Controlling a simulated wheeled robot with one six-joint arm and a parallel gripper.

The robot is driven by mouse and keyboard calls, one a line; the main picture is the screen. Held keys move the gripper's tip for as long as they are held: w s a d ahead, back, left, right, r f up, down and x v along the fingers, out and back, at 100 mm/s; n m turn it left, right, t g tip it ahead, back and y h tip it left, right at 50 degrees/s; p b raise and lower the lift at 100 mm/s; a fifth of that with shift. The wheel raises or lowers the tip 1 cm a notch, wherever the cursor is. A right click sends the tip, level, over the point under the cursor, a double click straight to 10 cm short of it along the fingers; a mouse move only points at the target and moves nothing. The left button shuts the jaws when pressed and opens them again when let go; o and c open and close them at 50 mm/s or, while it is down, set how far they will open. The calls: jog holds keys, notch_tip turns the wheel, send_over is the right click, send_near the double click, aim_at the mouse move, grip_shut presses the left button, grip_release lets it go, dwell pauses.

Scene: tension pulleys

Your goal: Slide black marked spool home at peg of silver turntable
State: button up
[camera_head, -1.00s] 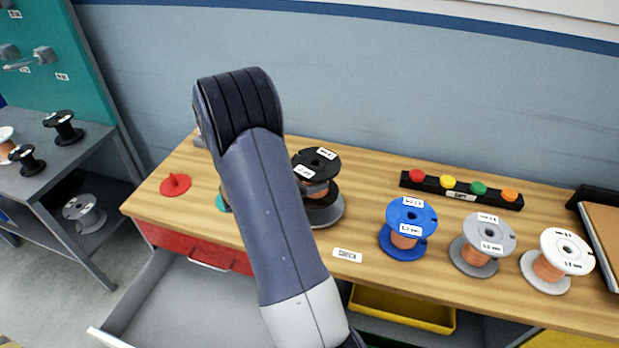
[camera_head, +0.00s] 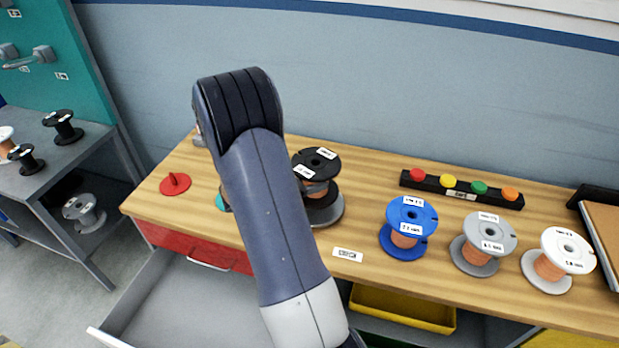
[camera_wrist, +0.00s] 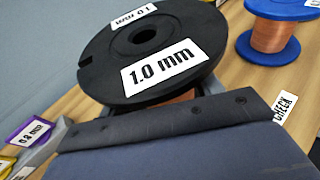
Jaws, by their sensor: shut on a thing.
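The black marked spool (camera_head: 317,162) has white labels on its top flange and copper wire below. It stands upright over the silver turntable (camera_head: 327,216), whose grey rim shows beneath its lower flange. In the wrist view the black spool (camera_wrist: 150,55) fills the upper middle, with a "1.0 mm" label and a centre hole. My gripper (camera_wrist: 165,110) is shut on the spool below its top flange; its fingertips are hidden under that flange. In the head view my arm covers the spool's left side. The peg is hidden, so I cannot tell how far down the spool sits.
Blue (camera_head: 408,228), grey (camera_head: 483,244) and white (camera_head: 558,261) spools stand to the right. A red disc with a peg (camera_head: 175,184) lies left of my arm. A rack of coloured knobs (camera_head: 461,190) is behind. A CHECK label (camera_head: 348,255) lies near the front edge.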

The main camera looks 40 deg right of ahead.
jog(key=shift+f+b, duration=1.1)
jog(key=shift+f, duration=0.2)
jog(key=shift+f, duration=0.15)
dwell(0.3)
jog(key=shift+f+b, duration=0.65)
jog(key=shift+b, duration=0.05)
dwell(0.3)
jog(key=o, duration=1.7)
jog(key=shift+f, duration=0.1)
jog(key=shift+c, duration=0.2)
jog(key=v, duration=1.1)
jog(key=shift+b, duration=0.3)
